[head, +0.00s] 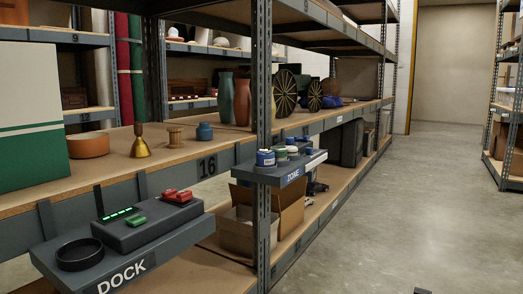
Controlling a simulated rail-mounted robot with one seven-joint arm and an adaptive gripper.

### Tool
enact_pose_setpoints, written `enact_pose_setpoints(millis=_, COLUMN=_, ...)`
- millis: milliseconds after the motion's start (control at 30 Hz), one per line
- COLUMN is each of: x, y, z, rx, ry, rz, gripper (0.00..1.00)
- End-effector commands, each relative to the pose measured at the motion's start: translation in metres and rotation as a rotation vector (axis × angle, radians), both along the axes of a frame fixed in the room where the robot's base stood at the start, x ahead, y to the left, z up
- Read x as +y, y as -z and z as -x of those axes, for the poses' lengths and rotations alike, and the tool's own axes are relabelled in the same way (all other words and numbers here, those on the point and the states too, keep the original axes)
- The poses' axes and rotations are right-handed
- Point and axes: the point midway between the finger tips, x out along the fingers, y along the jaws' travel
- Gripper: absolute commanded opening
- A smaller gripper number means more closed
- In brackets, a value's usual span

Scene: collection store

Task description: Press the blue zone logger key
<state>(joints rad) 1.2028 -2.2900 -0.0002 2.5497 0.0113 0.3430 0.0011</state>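A small grey shelf marked ZONE (292,175) juts out from the rack post near the middle of the head view. Several small round things in blue, green and white stand close together on it. A blue-and-white one (265,158) is at its front left, and a blue one (305,146) is farther back on the right. They are too small for me to tell which is the blue zone logger key. My gripper is not recognisable in this view.
A grey tray marked DOCK (205,229) at lower left carries a dark box with a green key (136,220), red keys (177,196) and a black ring (79,254). An open cardboard box (290,212) sits below the ZONE shelf.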

Motion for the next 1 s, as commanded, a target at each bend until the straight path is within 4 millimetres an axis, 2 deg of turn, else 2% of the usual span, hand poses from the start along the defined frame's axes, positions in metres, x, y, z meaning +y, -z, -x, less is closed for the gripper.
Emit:
enact_pose_setpoints(millis=133, x=0.0000, y=0.0001, z=0.0000, rx=0.000, ry=0.000, rz=0.000, gripper=0.00)
enact_pose_setpoints(millis=1000, x=0.0000, y=0.0001, z=0.0000, rx=0.000, ry=0.000, rz=0.000, gripper=0.00)
